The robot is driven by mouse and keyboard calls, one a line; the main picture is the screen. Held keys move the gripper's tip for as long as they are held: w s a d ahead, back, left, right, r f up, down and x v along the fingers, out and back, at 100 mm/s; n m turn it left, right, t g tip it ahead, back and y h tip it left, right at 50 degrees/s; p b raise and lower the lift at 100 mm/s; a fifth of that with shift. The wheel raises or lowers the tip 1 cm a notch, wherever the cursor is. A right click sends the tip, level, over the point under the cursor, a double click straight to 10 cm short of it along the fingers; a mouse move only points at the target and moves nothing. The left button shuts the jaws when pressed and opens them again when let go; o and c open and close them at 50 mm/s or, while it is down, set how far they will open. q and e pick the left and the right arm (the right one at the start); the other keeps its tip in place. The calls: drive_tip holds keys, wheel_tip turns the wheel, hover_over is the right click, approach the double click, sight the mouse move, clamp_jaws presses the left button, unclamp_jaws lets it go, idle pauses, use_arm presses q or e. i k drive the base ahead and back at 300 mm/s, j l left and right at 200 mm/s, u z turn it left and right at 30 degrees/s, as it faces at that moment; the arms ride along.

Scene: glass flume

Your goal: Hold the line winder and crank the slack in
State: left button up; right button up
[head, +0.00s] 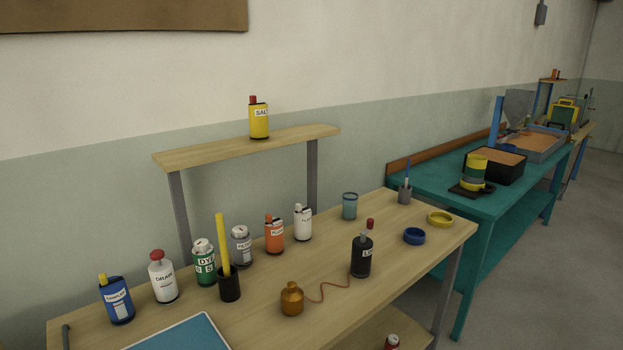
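The line winder appears to be the dark, upright canister (362,256) with a red knob on top and a white label, partly readable as starting with "LI". It stands on the right half of the wooden bench. A thin reddish-brown line (331,286) runs from near its base in a slack, wavy curve across the bench top. The line ends at a brass-coloured, rounded weight (292,300) standing to the left and nearer to me. Neither of my grippers is in view.
The wooden bench (420,262) holds several labelled canisters (274,236) at the back, a black cup (229,286) with a yellow rod, a blue ring (414,236) and a yellow ring (440,218). A blue panel (185,335) lies in front. A teal table (440,183) stands beyond.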

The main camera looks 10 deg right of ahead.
sight(370, 221)
drive_tip(key=l+u, duration=0.45)
drive_tip(key=l, duration=0.2)
drive_tip(key=l+u, duration=0.45)
drive_tip(key=l, duration=0.2)
drive_tip(key=k+l+u, duration=0.1)
drive_tip(key=l+u, duration=0.35)
drive_tip(key=l, duration=0.15)
